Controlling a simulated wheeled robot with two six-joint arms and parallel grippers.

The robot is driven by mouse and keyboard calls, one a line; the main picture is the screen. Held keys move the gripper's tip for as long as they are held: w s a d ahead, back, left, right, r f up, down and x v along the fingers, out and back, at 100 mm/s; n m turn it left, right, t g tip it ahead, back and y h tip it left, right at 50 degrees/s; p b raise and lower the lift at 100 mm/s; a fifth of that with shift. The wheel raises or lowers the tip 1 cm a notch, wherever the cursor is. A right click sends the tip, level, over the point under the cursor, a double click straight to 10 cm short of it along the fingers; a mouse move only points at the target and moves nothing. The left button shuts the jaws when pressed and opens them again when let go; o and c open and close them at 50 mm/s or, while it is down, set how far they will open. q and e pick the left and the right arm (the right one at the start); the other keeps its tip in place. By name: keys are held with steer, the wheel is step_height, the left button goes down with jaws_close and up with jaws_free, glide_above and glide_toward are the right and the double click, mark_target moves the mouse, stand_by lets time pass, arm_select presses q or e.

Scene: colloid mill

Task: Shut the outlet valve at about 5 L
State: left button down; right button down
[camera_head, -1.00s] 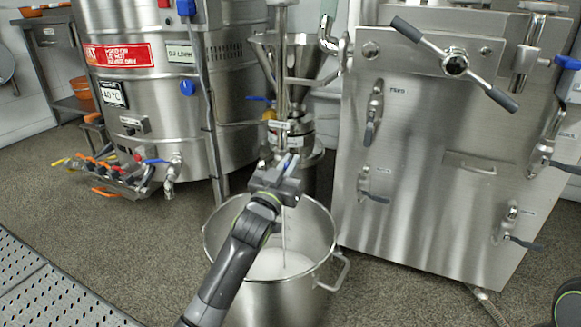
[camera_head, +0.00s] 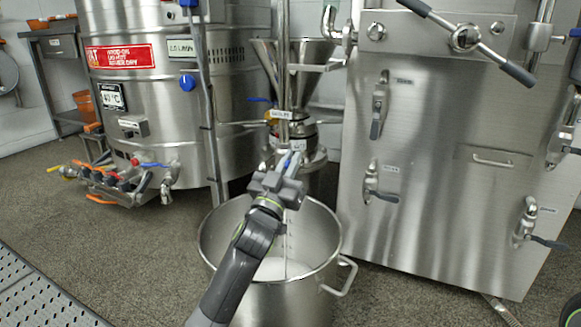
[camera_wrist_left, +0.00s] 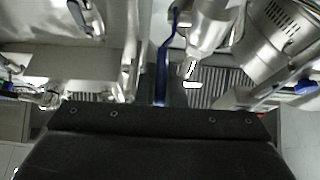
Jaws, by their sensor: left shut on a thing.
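The colloid mill with its steel hopper (camera_head: 308,60) stands at the back centre. Its outlet valve has a blue lever, and my left gripper (camera_head: 290,165) is shut on the lever at the mill's outlet. The blue lever (camera_wrist_left: 166,55) runs down to the gripper in the left wrist view. A large steel pot (camera_head: 327,235) stands on the floor below, with white liquid (camera_head: 290,268) in it. A thin line runs down from the outlet into the pot, beside scale marks on the inner wall. The exact level cannot be read.
A steel tank (camera_head: 150,90) with several coloured valve handles (camera_head: 110,175) stands at the left. A large steel cabinet (camera_head: 450,200) with several levers fills the right. The pot's side handle (camera_head: 346,278) sticks out to the right.

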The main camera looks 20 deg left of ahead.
arm_select(q)
steer(key=shift+r, duration=0.1)
steer(key=c, duration=1.5)
jaws_free()
steer(key=shift+s+f, duration=0.3)
steer(key=shift+s, duration=0.05)
steer(key=shift+p+v, duration=0.8)
steer(key=shift+v, duration=2.5)
